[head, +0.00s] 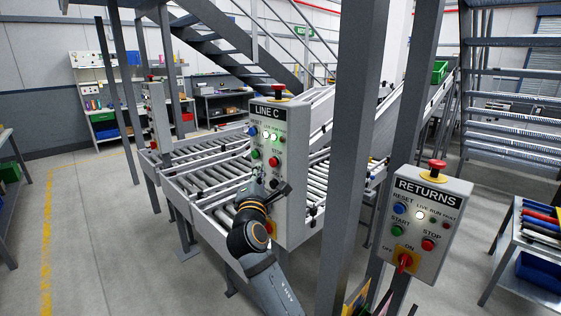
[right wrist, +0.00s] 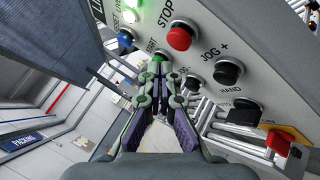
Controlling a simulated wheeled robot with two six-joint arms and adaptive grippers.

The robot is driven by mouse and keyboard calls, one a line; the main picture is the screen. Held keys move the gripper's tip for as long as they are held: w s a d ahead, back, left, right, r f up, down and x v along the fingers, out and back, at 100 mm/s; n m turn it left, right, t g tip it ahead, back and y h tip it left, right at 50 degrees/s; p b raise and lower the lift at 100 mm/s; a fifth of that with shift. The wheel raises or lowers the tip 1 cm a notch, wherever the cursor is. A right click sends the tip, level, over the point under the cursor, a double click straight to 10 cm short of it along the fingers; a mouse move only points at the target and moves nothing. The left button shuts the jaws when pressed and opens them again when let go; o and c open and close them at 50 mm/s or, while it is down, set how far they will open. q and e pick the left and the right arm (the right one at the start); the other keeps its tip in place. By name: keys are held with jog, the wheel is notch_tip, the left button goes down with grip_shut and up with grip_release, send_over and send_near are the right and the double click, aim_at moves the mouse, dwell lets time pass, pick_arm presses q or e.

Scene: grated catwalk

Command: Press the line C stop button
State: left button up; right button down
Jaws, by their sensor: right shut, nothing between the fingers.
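The grey LINE C panel (head: 292,200) stands upright at the centre of the head view, with its label at the top. Its red STOP button (head: 273,161) is on the front face, right of the green START button (head: 256,154). In the right wrist view the red STOP button (right wrist: 180,38) is above and right of my fingertips. My right gripper (right wrist: 159,78) is shut and empty, its tips close to the green START button (right wrist: 158,58), which they partly overlap; contact cannot be told. In the head view my right gripper (head: 272,190) is low before the panel. My left gripper is out of view.
A red mushroom button (head: 278,91) tops the LINE C panel. Black JOG buttons (right wrist: 228,72) lie beside my fingers. The RETURNS panel (head: 428,215), with its own red STOP button (head: 428,244), stands right, past a grey post (head: 347,150). Roller conveyors (head: 215,180) lie behind.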

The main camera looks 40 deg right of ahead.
jog(key=shift+d+r, duration=0.2)
jog(key=shift+d, duration=0.25)
jog(key=shift+s, duration=0.2)
jog(key=shift+d, duration=0.1)
dwell(0.8)
jog(key=shift+w+d+p, duration=0.1)
jog(key=shift+d+p, duration=0.2)
jog(key=shift+d, duration=0.1)
jog(key=shift+w+d, duration=0.1)
jog(key=shift+d, duration=0.65)
dwell(0.8)
jog(key=shift+a, duration=1.2)
